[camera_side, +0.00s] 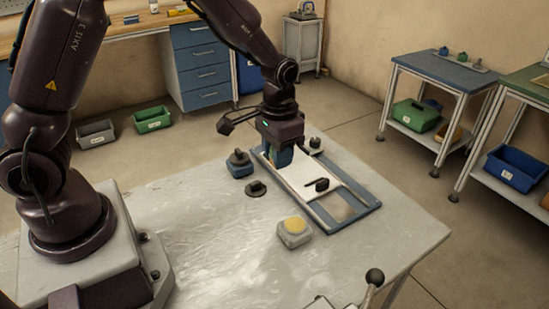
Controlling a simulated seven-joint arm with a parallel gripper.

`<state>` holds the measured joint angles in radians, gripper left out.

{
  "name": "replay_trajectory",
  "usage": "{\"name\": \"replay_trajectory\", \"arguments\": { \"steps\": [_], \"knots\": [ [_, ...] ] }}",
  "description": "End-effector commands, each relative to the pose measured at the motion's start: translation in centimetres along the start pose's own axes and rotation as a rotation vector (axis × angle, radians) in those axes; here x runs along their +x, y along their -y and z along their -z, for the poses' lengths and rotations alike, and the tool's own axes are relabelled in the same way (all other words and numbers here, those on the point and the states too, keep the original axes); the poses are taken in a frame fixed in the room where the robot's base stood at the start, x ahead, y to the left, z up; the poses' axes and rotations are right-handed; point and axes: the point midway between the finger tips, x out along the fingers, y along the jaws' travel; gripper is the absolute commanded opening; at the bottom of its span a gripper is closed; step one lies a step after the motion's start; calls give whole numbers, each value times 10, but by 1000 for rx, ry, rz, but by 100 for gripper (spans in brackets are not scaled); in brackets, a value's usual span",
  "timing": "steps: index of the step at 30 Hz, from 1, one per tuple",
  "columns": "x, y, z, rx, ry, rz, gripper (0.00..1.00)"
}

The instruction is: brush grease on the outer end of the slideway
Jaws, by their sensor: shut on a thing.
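The slideway (357,213) is a blue-edged frame lying on the table, with a pale plate (303,178) on its rails. A black knob (322,185) stands on the plate. My gripper (279,157) points down over the far left part of the slideway and is shut on a blue piece (280,159). I cannot tell whether this is the brush, and its lower end is unclear. A grey block with a yellow top (294,228), perhaps the grease, sits left of the slideway's near end.
A blue block with a black top (239,165) and a low dark holder (256,189) stand left of the slideway. A small black knob (315,143) is at its far right. A ball-topped lever (374,278) rises at the front edge. The table's left front (210,250) is clear.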

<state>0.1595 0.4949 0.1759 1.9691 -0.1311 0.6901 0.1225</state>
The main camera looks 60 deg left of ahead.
Motion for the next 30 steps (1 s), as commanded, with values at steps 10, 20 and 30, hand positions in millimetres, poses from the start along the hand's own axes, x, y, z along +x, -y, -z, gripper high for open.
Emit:
{"name": "replay_trajectory", "arguments": {
  "steps": [10, 20, 30],
  "knots": [
    [68, -37, 105, 51, 3, 0, 6],
    [68, -58, 156, 39, -1, 0, 6],
    [78, -58, 159, 19, 3, 0, 6]
  ]
}}
